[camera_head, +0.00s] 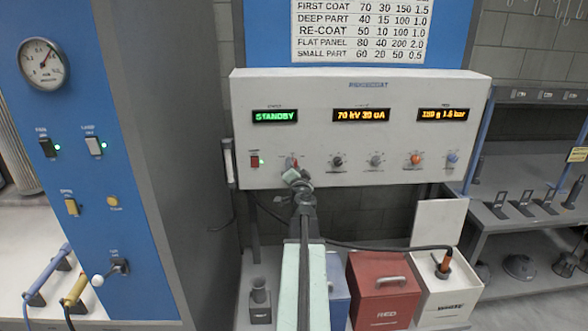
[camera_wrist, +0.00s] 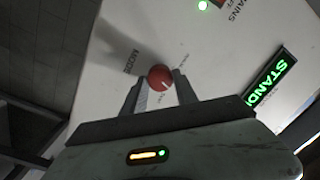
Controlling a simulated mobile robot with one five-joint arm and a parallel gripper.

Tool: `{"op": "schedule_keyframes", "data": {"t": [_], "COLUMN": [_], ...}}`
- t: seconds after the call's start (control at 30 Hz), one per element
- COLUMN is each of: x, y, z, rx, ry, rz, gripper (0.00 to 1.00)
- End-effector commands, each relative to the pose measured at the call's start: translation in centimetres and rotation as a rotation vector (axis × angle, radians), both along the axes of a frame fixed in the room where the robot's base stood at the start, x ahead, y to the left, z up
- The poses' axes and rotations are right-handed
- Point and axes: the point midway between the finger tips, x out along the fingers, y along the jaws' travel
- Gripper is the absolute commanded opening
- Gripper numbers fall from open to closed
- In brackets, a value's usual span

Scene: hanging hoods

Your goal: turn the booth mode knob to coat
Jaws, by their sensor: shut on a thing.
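The mode knob is a small red round knob (camera_wrist: 160,77) on the white control panel (camera_wrist: 135,25). It also shows at the panel's lower left in the head view (camera_head: 291,163), mostly behind my gripper (camera_head: 295,175). In the wrist view, my gripper (camera_wrist: 158,88) is shut on the knob, one finger on each side. A short pale mark on the knob points down and slightly right in that view. "MODE" is printed at its left; the small words around it are too blurred to read. The green display (camera_head: 275,116) reads STANDBY.
A red mains switch (camera_head: 254,160) with a lit green lamp sits left of the knob. Several other knobs, such as an orange one (camera_head: 414,159), line the panel to the right. Below stand a red box (camera_head: 382,290) and a white box (camera_head: 447,292). A blue cabinet (camera_head: 85,130) stands left.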

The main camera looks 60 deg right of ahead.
Motion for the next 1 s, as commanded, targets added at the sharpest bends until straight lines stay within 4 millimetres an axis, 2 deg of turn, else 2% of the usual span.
{"op": "schedule_keyframes", "data": {"t": [0.6,1.0], "x": [0.00,0.01], "y": [0.01,0.02], "z": [-0.17,-0.16], "rx": [0.325,0.441], "ry": [-0.453,-0.616], "rz": [-0.001,-0.001], "gripper": [0.00,0.00]}}
